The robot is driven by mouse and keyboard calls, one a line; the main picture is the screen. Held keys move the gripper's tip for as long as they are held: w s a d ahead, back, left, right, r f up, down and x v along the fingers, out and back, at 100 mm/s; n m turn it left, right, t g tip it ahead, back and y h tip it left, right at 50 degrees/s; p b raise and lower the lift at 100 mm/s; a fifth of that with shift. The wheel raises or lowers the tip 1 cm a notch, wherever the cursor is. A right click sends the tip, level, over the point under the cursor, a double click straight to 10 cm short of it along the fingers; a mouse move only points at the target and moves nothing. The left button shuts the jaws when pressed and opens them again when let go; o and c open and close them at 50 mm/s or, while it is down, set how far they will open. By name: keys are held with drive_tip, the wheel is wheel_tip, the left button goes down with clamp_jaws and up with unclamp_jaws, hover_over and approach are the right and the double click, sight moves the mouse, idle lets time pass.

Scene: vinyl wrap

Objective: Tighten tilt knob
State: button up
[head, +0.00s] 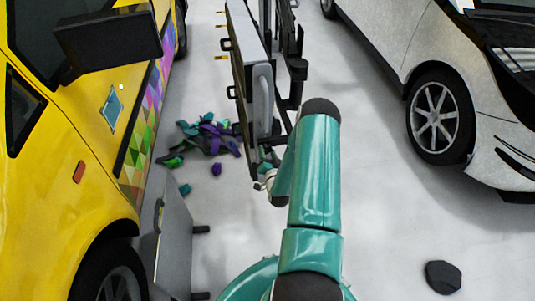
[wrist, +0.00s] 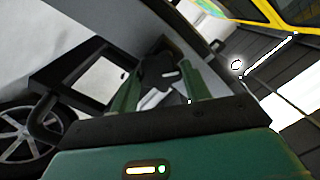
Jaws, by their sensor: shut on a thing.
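In the wrist view, the two green fingers of my gripper (wrist: 160,85) are closed around a dark knob-like part (wrist: 158,66), which I take to be the tilt knob. Light metal-looking surfaces show between the fingers below it. In the head view, a tall grey-and-black panel unit (head: 251,75) with a side handle and black brackets stands upright just beyond my teal arm. My gripper is mostly hidden there behind my arm, at the unit's lower end. I cannot see the knob in the head view or tell its angle.
A yellow car (head: 60,150) with a colourful side wrap is at left, and a white car (head: 400,50) at right. Vinyl scraps (head: 212,138) lie on the floor beside the unit. A grey panel (head: 173,240) stands near the yellow car. Floor between my arm and the white car is mostly clear.

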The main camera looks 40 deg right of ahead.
drive_tip(key=m, duration=0.5)
drive_tip(key=shift+m, duration=0.3)
drive_tip(key=m, duration=0.4)
drive_tip(key=shift+a+m, duration=0.1)
drive_tip(key=shift+m, duration=0.3)
drive_tip(key=o, duration=1)
drive_tip(key=shift+s, duration=0.1)
drive_tip(key=v, duration=1.3)
drive_tip(key=shift+s+a, duration=0.15)
drive_tip(key=shift+s, duration=0.1)
